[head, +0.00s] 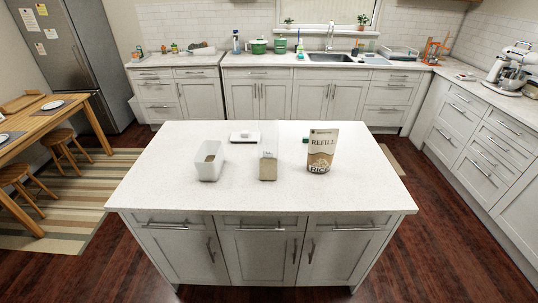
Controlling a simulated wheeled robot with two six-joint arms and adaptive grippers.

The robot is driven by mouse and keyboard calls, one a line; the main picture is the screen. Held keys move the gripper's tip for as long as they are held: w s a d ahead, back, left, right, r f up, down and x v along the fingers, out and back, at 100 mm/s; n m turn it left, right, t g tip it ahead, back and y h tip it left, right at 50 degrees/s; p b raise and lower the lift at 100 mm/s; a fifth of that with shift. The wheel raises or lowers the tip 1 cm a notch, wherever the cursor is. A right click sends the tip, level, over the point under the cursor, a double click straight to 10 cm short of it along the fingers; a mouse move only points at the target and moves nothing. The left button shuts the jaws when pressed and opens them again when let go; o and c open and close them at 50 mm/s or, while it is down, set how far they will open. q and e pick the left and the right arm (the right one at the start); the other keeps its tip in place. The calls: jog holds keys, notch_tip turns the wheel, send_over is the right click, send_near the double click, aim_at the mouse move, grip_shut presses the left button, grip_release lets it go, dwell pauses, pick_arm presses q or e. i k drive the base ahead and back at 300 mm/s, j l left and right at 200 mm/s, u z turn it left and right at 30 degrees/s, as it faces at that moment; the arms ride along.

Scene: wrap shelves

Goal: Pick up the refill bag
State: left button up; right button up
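The refill bag (321,151) stands upright on the white kitchen island (160,175), right of the island's middle. It is brown and white with a dark band along its top and the word REFILL on its front. A dark green thing shows just beside its left edge, partly hidden. Neither of my grippers is in the head view, and nothing touches the bag.
Left of the bag stand a clear container (268,166) with pale contents and an open white tub (210,161). A flat white thing (244,137) lies behind them. The island's front and right side are clear. A dining table (36,122) with stools is far left.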

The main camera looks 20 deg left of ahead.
aim_at(322, 143)
jog(key=u, duration=0.7)
jog(key=l+u, duration=0.9)
jog(key=k+l+u, duration=0.1)
jog(key=l+u, duration=0.35)
jog(key=k+l+u, duration=0.2)
jog(key=l+u, duration=0.25)
jog(key=l, duration=0.15)
